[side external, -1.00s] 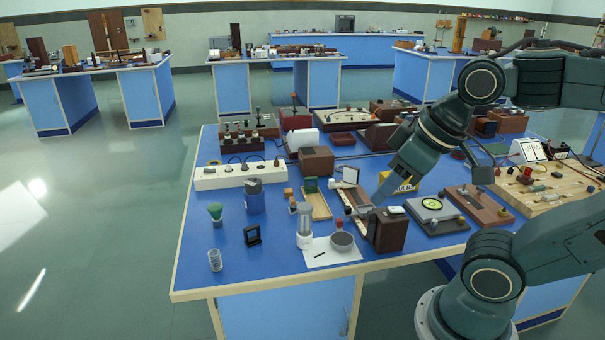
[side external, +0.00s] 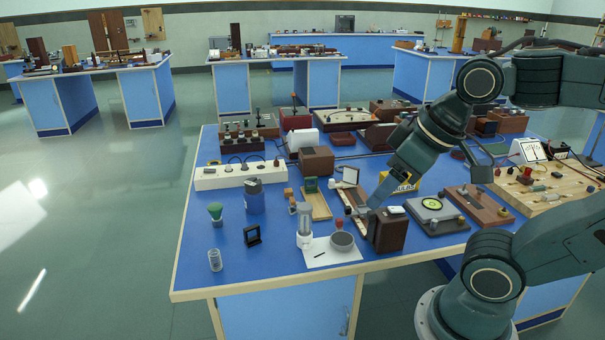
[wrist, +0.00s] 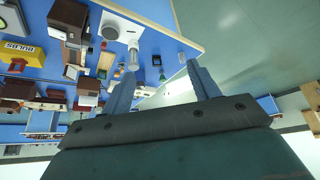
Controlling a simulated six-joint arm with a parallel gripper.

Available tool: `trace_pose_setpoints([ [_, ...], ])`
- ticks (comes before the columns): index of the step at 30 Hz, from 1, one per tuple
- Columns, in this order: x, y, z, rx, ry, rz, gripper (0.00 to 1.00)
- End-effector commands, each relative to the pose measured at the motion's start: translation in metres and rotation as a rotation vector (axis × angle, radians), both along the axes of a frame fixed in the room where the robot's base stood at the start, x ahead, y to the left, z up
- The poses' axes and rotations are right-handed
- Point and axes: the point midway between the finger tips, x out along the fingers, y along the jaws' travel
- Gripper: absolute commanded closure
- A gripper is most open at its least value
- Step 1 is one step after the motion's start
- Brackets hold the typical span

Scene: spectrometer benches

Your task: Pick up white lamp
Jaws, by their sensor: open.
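The likely white lamp (side external: 304,224) is an upright white cylinder with a clear-looking middle. It stands on the blue bench near its front edge, left of a grey round dish (side external: 342,241). In the wrist view the likely lamp (wrist: 133,55) shows left of centre, just beyond the left finger's tip. My gripper (wrist: 160,72) is open, with nothing between its fingers. In the side view my gripper (side external: 367,207) is to the right of the lamp and apart from it, beside a dark brown box (side external: 388,232) that partly crowds its tips.
A white paper sheet (side external: 322,258) lies under the dish. A small black frame (side external: 252,235), a glass (side external: 215,260) and a blue-grey container (side external: 254,197) stand to the left. Wooden instruments crowd the bench's right and back.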

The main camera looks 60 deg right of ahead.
Motion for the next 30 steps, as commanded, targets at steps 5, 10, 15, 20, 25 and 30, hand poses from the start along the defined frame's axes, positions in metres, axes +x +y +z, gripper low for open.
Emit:
trace_pose_setpoints([
  [5, 0.010, -0.002, 0.002, 0.018, 0.022, -0.048, 0.39],
  [10, 0.030, -0.008, 0.005, 0.054, 0.061, -0.146, 0.39],
  [15, 0.058, -0.017, 0.006, 0.100, 0.111, -0.279, 0.39],
  [20, 0.086, -0.027, 0.002, 0.141, 0.157, -0.409, 0.39],
  [25, 0.115, -0.040, -0.007, 0.181, 0.204, -0.549, 0.39],
  [30, 0.143, -0.055, -0.020, 0.216, 0.250, -0.689, 0.39],
])
